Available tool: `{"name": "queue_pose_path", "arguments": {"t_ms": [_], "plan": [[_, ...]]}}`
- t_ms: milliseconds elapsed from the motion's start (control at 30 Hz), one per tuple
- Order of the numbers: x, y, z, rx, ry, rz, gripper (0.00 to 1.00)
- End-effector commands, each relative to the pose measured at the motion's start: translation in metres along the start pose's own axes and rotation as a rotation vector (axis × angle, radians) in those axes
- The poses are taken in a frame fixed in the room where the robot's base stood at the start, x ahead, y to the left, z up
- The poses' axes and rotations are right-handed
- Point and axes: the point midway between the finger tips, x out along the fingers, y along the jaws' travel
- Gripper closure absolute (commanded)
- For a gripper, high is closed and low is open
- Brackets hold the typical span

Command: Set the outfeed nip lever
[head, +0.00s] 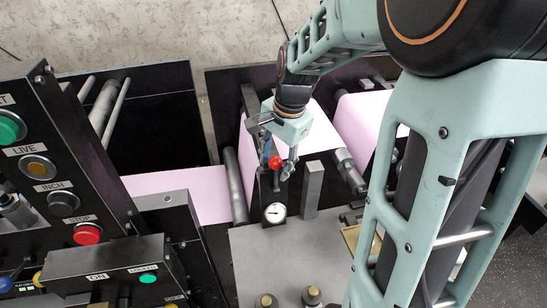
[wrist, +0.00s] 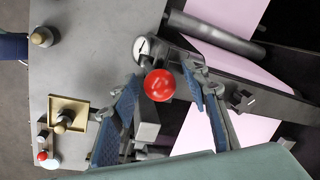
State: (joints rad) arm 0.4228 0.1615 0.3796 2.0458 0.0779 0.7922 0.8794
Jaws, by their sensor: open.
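A lever with a round red knob (head: 275,162) stands on the dark machine frame beside the pink web, just behind a dial gauge (head: 274,213). My gripper (head: 279,160) is above this knob, pointing down, with its fingers apart. In the wrist view the red knob (wrist: 159,85) appears between the blue-padded fingers of my gripper (wrist: 161,76), with visible gaps on both sides. The gauge (wrist: 144,48) is just beyond the knob there. The lever's shaft is mostly hidden under the knob. I cannot tell how deep the knob sits between the fingers.
Pink web (head: 185,190) runs over metal rollers (head: 236,185). A grey upright block (head: 313,187) stands close to the right of the lever. A control panel with a red stop button (head: 87,233) is at left. A grey plate with a brass tray (wrist: 68,114) lies in front.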

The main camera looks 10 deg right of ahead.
Motion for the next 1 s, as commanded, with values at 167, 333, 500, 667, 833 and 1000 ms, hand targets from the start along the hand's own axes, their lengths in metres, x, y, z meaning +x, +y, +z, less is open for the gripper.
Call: {"name": "queue_pose_path", "arguments": {"t_ms": [167, 333, 500, 667, 833, 1000], "plan": [[-0.0002, 0.0, 0.0, 0.0, 0.0, 0.0, 0.59], [-0.0003, 0.0, 0.0, 0.0, 0.0, 0.0, 0.77], [-0.0004, 0.0, 0.0, 0.0, 0.0, 0.0, 0.96], [-0.0005, 0.0, -0.0001, -0.001, 0.0, 0.0, 1.0], [-0.0003, -0.0003, -0.0003, -0.001, 0.001, -0.001, 1.0], [0.0012, -0.0037, -0.0027, -0.002, 0.008, -0.012, 1.0]]}}
